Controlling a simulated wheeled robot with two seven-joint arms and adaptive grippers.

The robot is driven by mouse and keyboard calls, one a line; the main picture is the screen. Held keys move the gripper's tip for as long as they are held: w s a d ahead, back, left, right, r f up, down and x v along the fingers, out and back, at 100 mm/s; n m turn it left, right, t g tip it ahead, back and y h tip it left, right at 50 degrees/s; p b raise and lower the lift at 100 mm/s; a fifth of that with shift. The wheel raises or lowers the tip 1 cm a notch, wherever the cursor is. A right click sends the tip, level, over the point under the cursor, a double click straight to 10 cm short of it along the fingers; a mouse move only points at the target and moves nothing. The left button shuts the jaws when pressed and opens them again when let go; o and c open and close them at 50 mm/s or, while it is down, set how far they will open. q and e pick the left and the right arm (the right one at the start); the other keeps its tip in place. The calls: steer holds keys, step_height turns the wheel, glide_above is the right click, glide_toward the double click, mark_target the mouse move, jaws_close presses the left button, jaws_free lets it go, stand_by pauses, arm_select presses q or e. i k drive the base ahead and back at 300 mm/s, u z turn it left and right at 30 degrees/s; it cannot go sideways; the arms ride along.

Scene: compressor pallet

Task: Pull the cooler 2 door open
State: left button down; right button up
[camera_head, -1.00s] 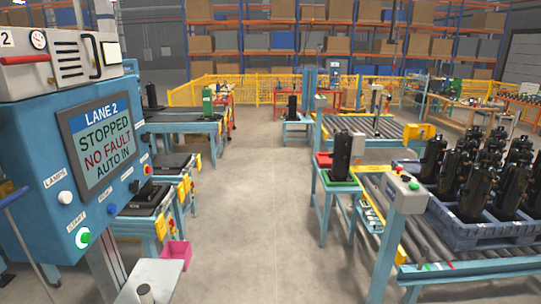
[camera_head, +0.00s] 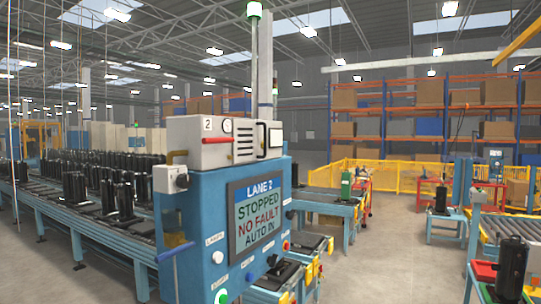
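The cooler 2 unit is the white box (camera_head: 210,143) marked "2" on top of the blue Lane 2 cabinet, left of centre. Its front carries a round gauge, a red bar on the left and a slotted vent panel (camera_head: 246,141). A dark loop handle (camera_head: 262,137) stands at the right side of the vented panel. The vented panel looks closed. Neither of my grippers shows in this view.
The blue cabinet (camera_head: 200,225) carries a screen (camera_head: 256,217) reading "STOPPED NO FAULT AUTO IN" and buttons. A conveyor with black compressors (camera_head: 105,190) runs behind it at left. Open floor (camera_head: 385,262) lies to the right.

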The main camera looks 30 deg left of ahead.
mark_target(246, 134)
steer(key=z, duration=0.25)
steer(key=i, duration=1.1)
steer(key=u, duration=0.5)
steer(key=i, duration=0.85)
steer(key=u, duration=0.8)
